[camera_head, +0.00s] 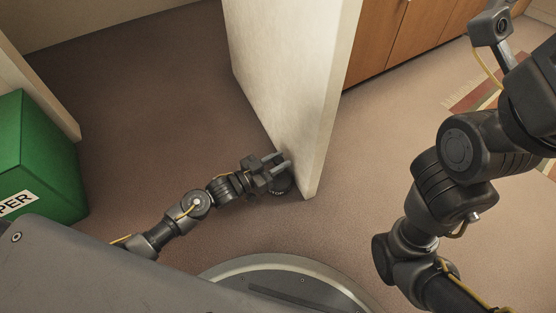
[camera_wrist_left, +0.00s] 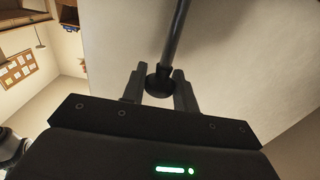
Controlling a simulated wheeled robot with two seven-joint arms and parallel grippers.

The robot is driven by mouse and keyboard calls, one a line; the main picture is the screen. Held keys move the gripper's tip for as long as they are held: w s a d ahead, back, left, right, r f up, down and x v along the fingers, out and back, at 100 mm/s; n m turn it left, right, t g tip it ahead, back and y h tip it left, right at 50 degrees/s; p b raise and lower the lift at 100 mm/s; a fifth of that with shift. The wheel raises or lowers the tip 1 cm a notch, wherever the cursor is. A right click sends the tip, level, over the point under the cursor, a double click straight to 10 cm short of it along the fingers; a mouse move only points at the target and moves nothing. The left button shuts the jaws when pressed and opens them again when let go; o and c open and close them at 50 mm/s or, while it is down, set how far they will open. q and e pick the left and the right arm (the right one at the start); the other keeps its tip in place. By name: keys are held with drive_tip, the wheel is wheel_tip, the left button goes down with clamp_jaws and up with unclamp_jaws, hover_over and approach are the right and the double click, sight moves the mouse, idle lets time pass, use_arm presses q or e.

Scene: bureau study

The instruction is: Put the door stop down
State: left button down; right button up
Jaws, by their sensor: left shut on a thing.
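The door stop (camera_head: 281,187) is a dark round piece low beside the free edge of the pale door (camera_head: 290,80) in the head view. My left gripper (camera_head: 277,166) is over it, close to the door's face. In the left wrist view, a dark rod (camera_wrist_left: 176,35) with a ball end (camera_wrist_left: 159,82) lies between the fingers of my left gripper (camera_wrist_left: 160,88), which is shut on it. The gripper partly hides the door stop in the head view. I cannot tell whether its base touches the floor. My right arm shows at the right, but its fingers are out of view.
A green bin (camera_head: 40,150) with a white label stands at the left. Wooden cabinets (camera_head: 410,35) stand behind the door, and a patterned rug (camera_head: 485,90) lies at the right. Bare carpet (camera_head: 140,90) is open left of the door.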

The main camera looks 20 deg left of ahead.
use_arm(q)
drive_tip(key=shift+w+r, duration=0.1)
drive_tip(key=shift+r, duration=0.15)
drive_tip(key=shift+f, duration=0.1)
drive_tip(key=c, duration=1.5)
unclamp_jaws()
drive_tip(key=shift+f, duration=0.2)
drive_tip(key=o, duration=0.4)
drive_tip(key=shift+r, duration=0.2)
drive_tip(key=shift+p+v, duration=3.05)
drive_tip(key=shift+v, duration=3.05)
